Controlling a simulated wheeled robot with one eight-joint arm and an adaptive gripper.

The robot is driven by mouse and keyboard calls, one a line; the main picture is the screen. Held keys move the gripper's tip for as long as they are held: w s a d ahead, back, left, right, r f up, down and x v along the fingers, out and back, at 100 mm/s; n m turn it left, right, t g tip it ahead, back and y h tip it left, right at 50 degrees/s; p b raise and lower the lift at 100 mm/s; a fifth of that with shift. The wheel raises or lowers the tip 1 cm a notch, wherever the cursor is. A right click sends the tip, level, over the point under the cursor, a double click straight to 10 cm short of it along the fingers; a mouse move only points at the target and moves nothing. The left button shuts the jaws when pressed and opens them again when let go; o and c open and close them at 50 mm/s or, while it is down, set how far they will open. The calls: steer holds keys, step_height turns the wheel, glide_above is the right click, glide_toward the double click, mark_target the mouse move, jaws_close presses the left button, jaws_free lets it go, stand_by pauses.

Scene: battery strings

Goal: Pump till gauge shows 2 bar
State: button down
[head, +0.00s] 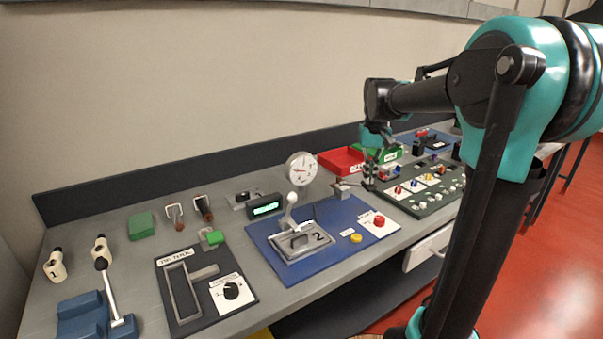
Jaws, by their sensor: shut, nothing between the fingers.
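At the front left, a blue block unit (83,317) has a metal lever with a black knob (101,264). I cannot tell which lever is the pump. My gripper (369,184) is shut and empty, pointing down right of the gauge, near the green-black control panel, apart from both levers.
Red tray (342,160) and green tray (388,152) stand behind my gripper. A panel with several coloured knobs (424,190) lies to its right. A red button (379,221) and yellow button (356,238) sit on the blue panel. A dark slotted panel (190,295) lies between the levers.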

mark_target(369, 188)
steer(key=shift+w+a+r, duration=0.1)
steer(key=shift+w+r, duration=0.05)
steer(key=shift+r, duration=1.25)
steer(key=shift+w+a+r, duration=0.1)
steer(key=shift+r, duration=1.3)
steer(key=shift+f, duration=0.1)
steer(key=shift+s+d+f, duration=0.1)
steer(key=shift+s+f, duration=0.05)
steer(key=shift+f, duration=1.5)
steer(key=shift+s+d+f, duration=0.15)
steer(key=shift+f, duration=1.45)
steer(key=shift+s+d+f, duration=0.1)
steer(key=shift+s+f, duration=0.05)
steer(key=shift+f, duration=1.5)
steer(key=shift+w+a+r, duration=0.1)
steer(key=shift+w+r, duration=0.05)
steer(key=shift+r, duration=1.5)
steer(key=shift+w+a+r, duration=0.15)
steer(key=shift+r, duration=1.55)
steer(key=shift+w+a+r, duration=0.1)
steer(key=shift+w+r, duration=0.05)
steer(key=shift+r, duration=1.5)
steer(key=shift+f, duration=0.15)
